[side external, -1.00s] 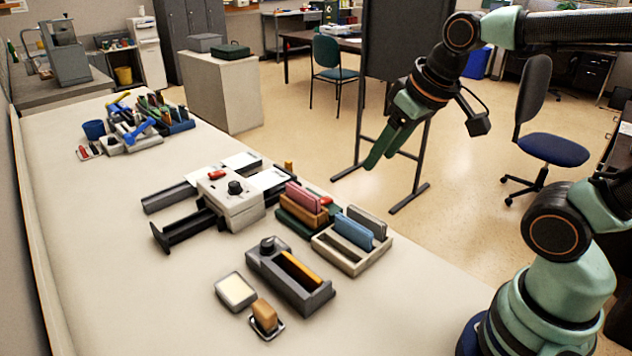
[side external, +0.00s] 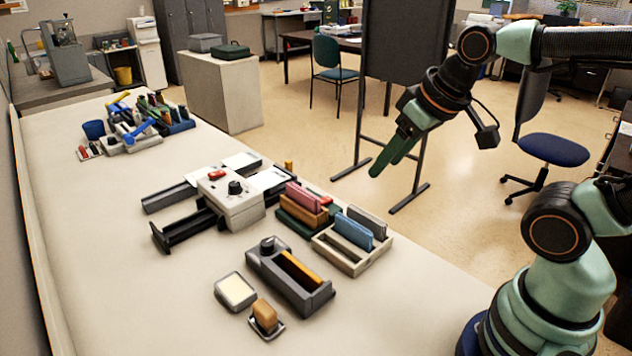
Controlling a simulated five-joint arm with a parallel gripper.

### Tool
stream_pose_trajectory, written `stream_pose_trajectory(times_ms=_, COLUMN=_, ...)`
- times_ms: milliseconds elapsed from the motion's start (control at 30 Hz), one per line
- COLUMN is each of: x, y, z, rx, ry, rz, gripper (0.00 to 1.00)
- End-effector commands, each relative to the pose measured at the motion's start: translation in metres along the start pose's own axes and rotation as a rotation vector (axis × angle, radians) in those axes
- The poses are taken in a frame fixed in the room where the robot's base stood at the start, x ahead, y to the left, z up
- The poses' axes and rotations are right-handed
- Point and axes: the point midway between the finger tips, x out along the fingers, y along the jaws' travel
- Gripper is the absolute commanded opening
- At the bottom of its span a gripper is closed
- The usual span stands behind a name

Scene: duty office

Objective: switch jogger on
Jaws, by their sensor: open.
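A light grey machine box (side external: 240,210) with a black knob (side external: 235,187) and a red switch (side external: 216,175) on top stands on the bench between dark rails and white plates. It looks like the jogger, but I see no label. Which way the red switch is set is too small to tell. My gripper (side external: 387,164) has green fingers, open and empty, pointing down and left. In the picture it is to the right of the machine and above it, well apart from it and touching nothing.
In front of the machine are racks with pink cards (side external: 302,197) and blue cards (side external: 353,231), a dark grey tray (side external: 316,299), a pale pad (side external: 235,291) and a tan block (side external: 264,314). Stationery trays (side external: 143,134) stand farther back. The bench's left side (side external: 110,245) is clear.

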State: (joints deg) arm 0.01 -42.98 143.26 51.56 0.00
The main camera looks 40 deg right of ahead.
Motion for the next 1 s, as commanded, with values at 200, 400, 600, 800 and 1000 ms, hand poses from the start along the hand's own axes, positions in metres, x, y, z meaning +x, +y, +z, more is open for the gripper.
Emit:
stream_pose_trajectory(times_ms=200, x=0.0000, y=0.0000, z=-0.0001, rx=0.000, ry=0.000, rz=0.000, gripper=0.57)
stream_pose_trajectory(times_ms=400, x=0.0000, y=0.0000, z=-0.0001, rx=0.000, ry=0.000, rz=0.000, gripper=0.57)
stream_pose_trajectory(times_ms=600, x=0.0000, y=0.0000, z=-0.0001, rx=0.000, ry=0.000, rz=0.000, gripper=0.00)
stream_pose_trajectory(times_ms=800, x=0.0000, y=0.0000, z=-0.0001, rx=0.000, ry=0.000, rz=0.000, gripper=0.00)
stream_pose_trajectory(times_ms=1000, x=0.0000, y=0.0000, z=-0.0001, rx=0.000, ry=0.000, rz=0.000, gripper=0.00)
